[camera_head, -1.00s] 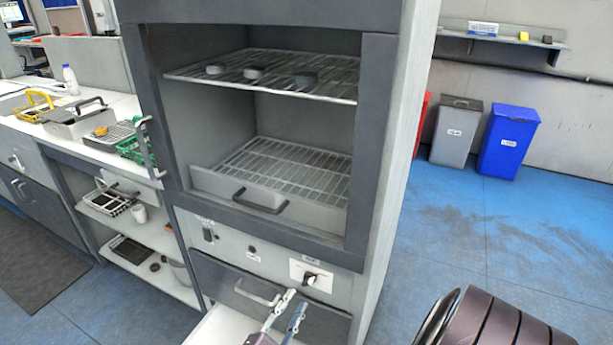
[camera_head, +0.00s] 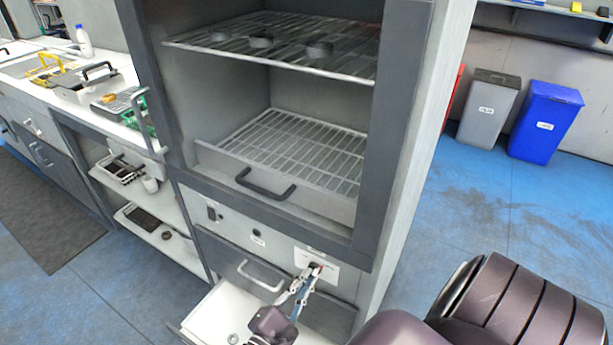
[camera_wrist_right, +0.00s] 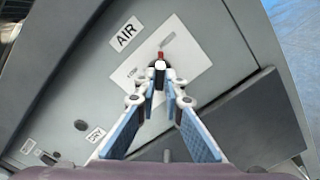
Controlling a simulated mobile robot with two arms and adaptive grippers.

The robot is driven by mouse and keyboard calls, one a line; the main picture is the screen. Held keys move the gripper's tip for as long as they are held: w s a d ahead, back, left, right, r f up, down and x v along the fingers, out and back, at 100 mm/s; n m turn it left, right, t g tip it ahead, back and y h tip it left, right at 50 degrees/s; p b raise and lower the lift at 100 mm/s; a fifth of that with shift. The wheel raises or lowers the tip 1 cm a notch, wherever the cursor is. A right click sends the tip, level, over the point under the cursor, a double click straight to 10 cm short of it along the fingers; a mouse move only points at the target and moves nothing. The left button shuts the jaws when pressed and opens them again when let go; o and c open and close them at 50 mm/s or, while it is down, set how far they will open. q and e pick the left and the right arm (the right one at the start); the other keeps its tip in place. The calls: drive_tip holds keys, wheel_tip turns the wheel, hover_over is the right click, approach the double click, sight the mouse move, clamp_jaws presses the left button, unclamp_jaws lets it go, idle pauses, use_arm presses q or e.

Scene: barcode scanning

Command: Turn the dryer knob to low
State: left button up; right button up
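The dryer knob (camera_head: 317,265) is on a white plate (camera_head: 328,268) at the lower right of the dryer's front panel. In the right wrist view, the knob (camera_wrist_right: 160,57) shows a red tip and a dark body, with its red end toward the plate's upper part. My right gripper (camera_head: 312,271) is at the knob, with a fingertip on either side of it. In the right wrist view, the blue-padded fingers (camera_wrist_right: 160,84) narrow toward the knob. I cannot tell whether they press on it. The knob's lower part is hidden between them. My left gripper is not in view.
A drawer (camera_head: 225,310) stands open below the panel, close under my right gripper. The dryer's tray handle (camera_head: 265,186) juts out above. A counter (camera_head: 45,85) with tools is at left. Grey and blue bins (camera_head: 545,120) stand at right on clear floor.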

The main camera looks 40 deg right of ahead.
clamp_jaws()
use_arm(q)
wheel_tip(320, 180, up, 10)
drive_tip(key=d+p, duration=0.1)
drive_tip(key=p, duration=0.9)
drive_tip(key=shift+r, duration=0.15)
use_arm(e)
drive_tip(key=n, duration=1.7)
drive_tip(key=shift+d+r+n, duration=0.2)
drive_tip(key=shift+n, duration=0.2)
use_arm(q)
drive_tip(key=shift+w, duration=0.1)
use_arm(e)
drive_tip(key=o, duration=0.6)
unclamp_jaws()
drive_tip(key=shift+f, duration=0.15)
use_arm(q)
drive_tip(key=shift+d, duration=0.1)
